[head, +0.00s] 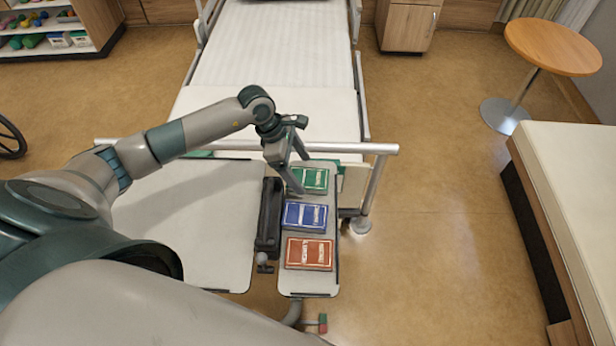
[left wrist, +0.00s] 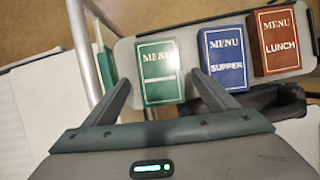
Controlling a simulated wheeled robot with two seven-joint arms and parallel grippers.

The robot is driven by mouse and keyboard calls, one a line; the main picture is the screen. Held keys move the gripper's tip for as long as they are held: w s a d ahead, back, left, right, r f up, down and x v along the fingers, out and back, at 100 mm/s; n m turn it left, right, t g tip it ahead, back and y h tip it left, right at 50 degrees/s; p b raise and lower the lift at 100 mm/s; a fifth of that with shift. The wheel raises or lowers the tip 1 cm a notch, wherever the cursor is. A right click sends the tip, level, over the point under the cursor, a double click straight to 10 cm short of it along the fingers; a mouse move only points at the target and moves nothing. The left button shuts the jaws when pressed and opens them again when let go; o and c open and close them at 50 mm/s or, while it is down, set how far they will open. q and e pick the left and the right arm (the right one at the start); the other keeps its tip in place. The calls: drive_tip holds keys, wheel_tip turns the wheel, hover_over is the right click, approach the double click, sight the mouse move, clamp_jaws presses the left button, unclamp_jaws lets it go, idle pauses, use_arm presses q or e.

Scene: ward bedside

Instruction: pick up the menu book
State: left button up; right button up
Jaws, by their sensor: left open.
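Three menu books lie in a row on the narrow side leaf of the overbed table. The green one (head: 314,180) is farthest, the blue one (head: 305,215) is in the middle, and the red one (head: 309,253) is nearest. In the left wrist view the blue cover (left wrist: 225,60) reads SUPPER and the red cover (left wrist: 280,42) reads LUNCH; the green cover's (left wrist: 160,68) lower word is too small to read. My left gripper (head: 300,175) is open and empty at the green book. In the wrist view its fingers show on either side of that book. My right gripper is not in view.
A black tray-like bar (head: 268,220) runs along the left of the books, beside the wide table top (head: 200,225). The bed (head: 275,60) with its rail (head: 370,150) stands behind. A round table (head: 555,45) is at the far right; the floor between is clear.

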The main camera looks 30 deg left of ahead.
sight(308, 181)
use_arm(q)
drive_tip(key=shift+p+x, duration=0.45)
drive_tip(key=shift+x, duration=1.05)
drive_tip(key=c, duration=1.3)
